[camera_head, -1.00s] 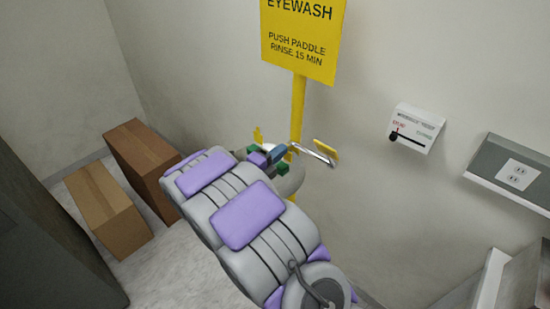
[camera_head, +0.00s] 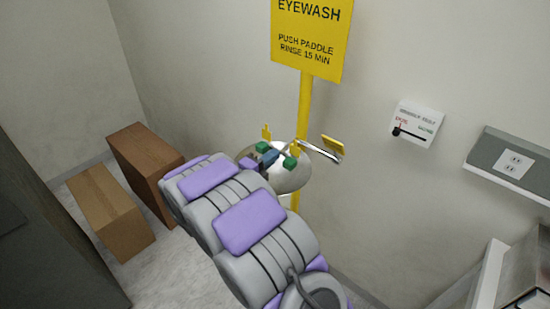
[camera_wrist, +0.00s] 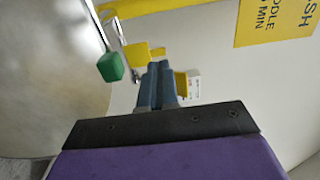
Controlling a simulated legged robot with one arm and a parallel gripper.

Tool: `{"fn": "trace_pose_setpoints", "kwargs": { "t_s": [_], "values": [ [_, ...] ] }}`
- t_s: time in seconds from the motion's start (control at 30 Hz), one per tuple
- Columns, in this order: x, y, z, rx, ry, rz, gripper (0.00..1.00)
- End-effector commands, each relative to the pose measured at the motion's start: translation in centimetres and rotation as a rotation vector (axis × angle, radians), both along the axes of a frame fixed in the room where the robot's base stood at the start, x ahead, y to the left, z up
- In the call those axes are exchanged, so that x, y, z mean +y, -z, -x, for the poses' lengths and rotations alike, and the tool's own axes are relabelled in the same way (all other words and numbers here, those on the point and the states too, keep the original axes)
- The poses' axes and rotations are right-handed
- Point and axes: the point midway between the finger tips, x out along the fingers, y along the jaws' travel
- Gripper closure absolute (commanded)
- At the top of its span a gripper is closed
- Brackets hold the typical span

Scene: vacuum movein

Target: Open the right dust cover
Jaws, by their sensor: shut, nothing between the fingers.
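The eyewash bowl (camera_head: 292,180) is round and metallic, mounted on a yellow pole. Two green dust covers show in the head view: the right one (camera_head: 290,163) and the left one (camera_head: 262,147). My gripper (camera_head: 270,157) is between them above the bowl, its blue fingers closed and empty. In the wrist view the fingers (camera_wrist: 160,82) are together, and one green cover (camera_wrist: 111,67) is left of them, apart from them; I cannot tell which cover it is. My arm hides part of the bowl.
A silver lever with a yellow paddle (camera_head: 333,146) sticks out to the right of the bowl. The yellow eyewash sign (camera_head: 310,38) rises behind. A slider panel (camera_head: 415,124) and an outlet box (camera_head: 505,162) are on the right wall. Two brown boxes (camera_head: 148,165) stand at left.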

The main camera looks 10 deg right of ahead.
Motion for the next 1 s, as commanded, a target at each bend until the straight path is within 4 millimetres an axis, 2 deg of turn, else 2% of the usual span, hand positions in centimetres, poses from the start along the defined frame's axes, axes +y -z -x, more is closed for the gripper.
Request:
{"fn": "trace_pose_setpoints", "kwargs": {
  "t_s": [0.27,0.5,0.6,0.73,1.0],
  "values": [
    [1.6,0.1,2.2,0.001,-0.001,-0.010,1.00],
    [5.9,0.4,4.2,0.002,-0.003,0.003,1.00],
    [7.1,0.5,4.7,0.000,-0.002,0.006,1.00],
    [7.4,0.6,5.2,0.001,0.000,0.003,1.00],
    [6.2,0.5,4.9,0.015,-0.016,-0.025,1.00]
  ]
}}
